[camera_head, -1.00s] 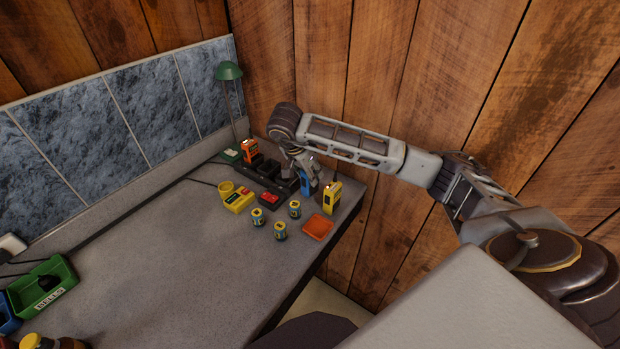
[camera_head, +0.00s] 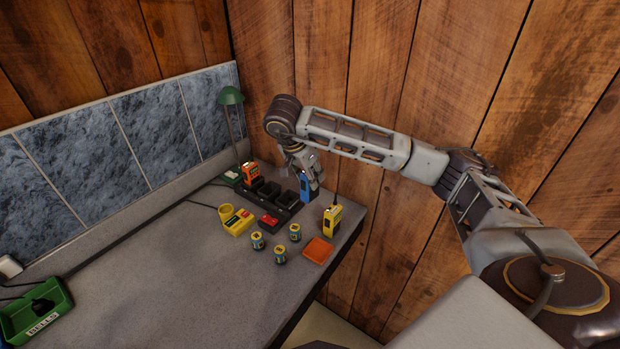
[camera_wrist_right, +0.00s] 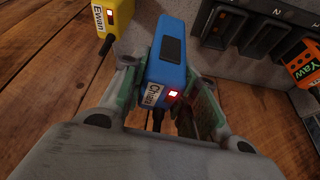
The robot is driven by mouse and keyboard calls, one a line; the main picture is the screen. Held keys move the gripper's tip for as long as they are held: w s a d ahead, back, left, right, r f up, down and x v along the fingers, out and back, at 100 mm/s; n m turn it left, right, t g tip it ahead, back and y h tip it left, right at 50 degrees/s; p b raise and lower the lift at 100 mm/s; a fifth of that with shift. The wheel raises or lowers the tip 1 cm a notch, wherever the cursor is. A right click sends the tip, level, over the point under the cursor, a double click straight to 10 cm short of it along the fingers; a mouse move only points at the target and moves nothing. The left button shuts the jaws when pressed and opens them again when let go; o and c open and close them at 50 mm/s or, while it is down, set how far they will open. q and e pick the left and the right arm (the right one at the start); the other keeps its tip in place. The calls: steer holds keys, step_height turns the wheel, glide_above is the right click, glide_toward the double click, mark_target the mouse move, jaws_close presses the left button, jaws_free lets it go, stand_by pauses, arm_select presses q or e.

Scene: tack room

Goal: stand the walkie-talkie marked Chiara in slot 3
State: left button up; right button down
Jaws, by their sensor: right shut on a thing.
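The blue walkie-talkie (camera_head: 306,190) is marked Chiara; its label and a small red light show in the right wrist view (camera_wrist_right: 166,75). My right gripper (camera_head: 308,176) is shut on it, one finger on each side. It is beside the right end of the dark charging rack (camera_head: 262,203); whether it touches the rack cannot be told. Part of the rack, with several dark slots, shows in the right wrist view (camera_wrist_right: 247,33); the slot numbers are hard to read. An orange walkie-talkie (camera_head: 249,173) stands at the rack's left end. My left gripper is not in view.
A yellow walkie-talkie (camera_head: 332,219), marked Ewan, stands right of the rack near the table edge. In front are a yellow device (camera_head: 238,223), a red item (camera_head: 268,221), several batteries (camera_head: 279,255) and an orange square (camera_head: 317,251). A green lamp (camera_head: 231,97) stands behind.

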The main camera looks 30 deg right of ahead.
steer(key=shift+r, duration=0.1)
stand_by(0.6)
steer(key=shift+w+a+r, duration=0.1)
steer(key=shift+w+r, duration=0.2)
steer(key=shift+r, duration=0.5)
steer(key=shift+w+a+r, duration=0.1)
steer(key=shift+w+r, duration=0.2)
steer(key=shift+r, duration=0.45)
steer(key=shift+w+a+r, duration=1.4)
steer(key=shift+w+a, duration=0.05)
steer(key=shift+w, duration=0.25)
steer(key=w+f+n, duration=0.1)
steer(key=w+f, duration=0.3)
steer(key=f, duration=0.3)
steer(key=shift+w+f+t+p, duration=0.25)
steer(key=shift+f+t+p, duration=0.05)
steer(key=shift+f, duration=0.1)
steer(key=shift+f, duration=0.25)
steer(key=shift+d+f+b, duration=0.1)
steer(key=shift+f+b, duration=1.45)
steer(key=shift+f, duration=1.15)
steer(key=shift+f+b, duration=0.4)
steer(key=shift+f, duration=0.15)
